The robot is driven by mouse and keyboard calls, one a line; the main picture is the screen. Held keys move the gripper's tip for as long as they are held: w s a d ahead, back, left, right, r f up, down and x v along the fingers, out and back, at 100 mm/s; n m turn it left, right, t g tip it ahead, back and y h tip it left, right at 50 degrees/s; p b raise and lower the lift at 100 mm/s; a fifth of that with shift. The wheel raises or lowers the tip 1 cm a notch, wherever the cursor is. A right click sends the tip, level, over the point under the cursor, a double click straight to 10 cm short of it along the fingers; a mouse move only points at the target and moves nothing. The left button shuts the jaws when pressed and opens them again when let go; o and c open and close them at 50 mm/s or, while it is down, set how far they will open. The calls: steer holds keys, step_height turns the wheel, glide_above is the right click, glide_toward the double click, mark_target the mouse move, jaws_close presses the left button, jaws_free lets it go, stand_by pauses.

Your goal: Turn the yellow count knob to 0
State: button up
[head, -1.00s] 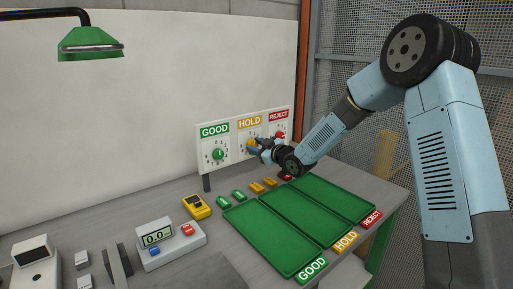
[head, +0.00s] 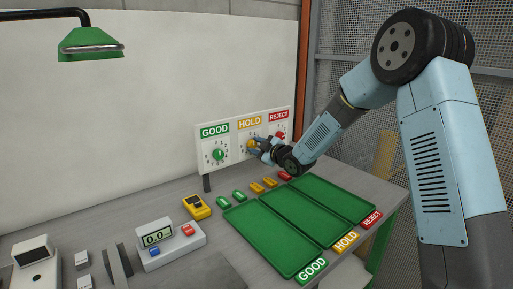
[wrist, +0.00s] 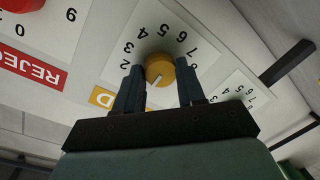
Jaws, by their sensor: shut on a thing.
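The yellow count knob (head: 250,143) is the middle dial on the white panel, under the HOLD label (head: 249,122). In the wrist view the knob (wrist: 160,67) sits between the two fingers of my gripper (wrist: 159,88), which is shut on it. Its white pointer line faces down and slightly left in that picture. The digits 2 to 7 show around the knob's upper side. The digits on the lower side, where the pointer faces, are hidden by my gripper. In the head view my gripper (head: 259,145) reaches the panel from the right and partly covers the dial.
The green knob (head: 218,154) is left of it and the red knob (head: 281,135) right, close to my gripper. Below are green trays (head: 262,240) and several small coloured parts. A yellow meter (head: 197,206) and a scale (head: 168,240) stand on the bench at left.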

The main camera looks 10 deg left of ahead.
steer(key=shift+s+a, duration=0.1)
steer(key=o, duration=1)
steer(key=shift+o, duration=0.2)
steer(key=v, duration=1.3)
steer(key=shift+s+d, duration=0.2)
steer(key=shift+d, duration=0.15)
steer(key=shift+f, duration=0.1)
steer(key=shift+s, duration=0.1)
